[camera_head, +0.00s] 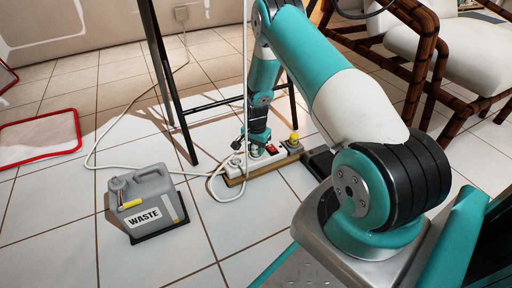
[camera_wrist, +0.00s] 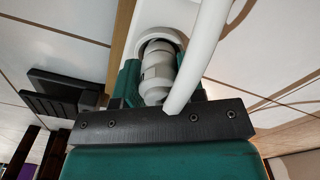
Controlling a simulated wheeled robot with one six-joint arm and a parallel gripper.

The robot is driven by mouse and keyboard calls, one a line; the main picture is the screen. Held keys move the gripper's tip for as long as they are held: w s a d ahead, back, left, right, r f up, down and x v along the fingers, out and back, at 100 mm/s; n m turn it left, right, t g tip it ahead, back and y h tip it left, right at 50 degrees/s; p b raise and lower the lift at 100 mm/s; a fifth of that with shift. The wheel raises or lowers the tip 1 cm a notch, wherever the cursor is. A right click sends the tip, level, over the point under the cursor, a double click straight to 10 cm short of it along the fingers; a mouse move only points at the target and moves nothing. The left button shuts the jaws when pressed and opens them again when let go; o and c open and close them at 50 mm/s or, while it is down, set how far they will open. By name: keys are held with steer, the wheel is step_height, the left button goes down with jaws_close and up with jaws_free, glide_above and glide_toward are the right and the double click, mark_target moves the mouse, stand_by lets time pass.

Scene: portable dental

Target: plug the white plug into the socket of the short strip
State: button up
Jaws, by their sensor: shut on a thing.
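My gripper (camera_wrist: 158,82) is shut on the white plug (camera_wrist: 157,66), with one finger on each side of its ribbed grey-white body. A thick white cable (camera_wrist: 207,45) runs past the plug on the right. The plug's front end is at a round, dark-rimmed socket (camera_wrist: 176,39) in the white short strip (camera_wrist: 185,15). How deep it sits in the socket cannot be told. In the head view my gripper (camera_head: 257,151) points down over the strip (camera_head: 234,168), which lies on a wooden board. The plug is mostly hidden there.
A red switch (camera_head: 271,149) and a grey block with a yellow knob (camera_head: 293,138) are at the strip's right. A grey WASTE canister (camera_head: 147,200) stands on the left. Black stand legs (camera_head: 168,80) rise behind. White cable lies on the tiles. A rattan chair (camera_head: 440,60) stands at right.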

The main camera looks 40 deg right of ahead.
steer(key=shift+f, duration=0.35)
steer(key=o, duration=1)
step_height(320, 180, up, 17)
steer(key=p, duration=1)
steer(key=shift+r, duration=0.2)
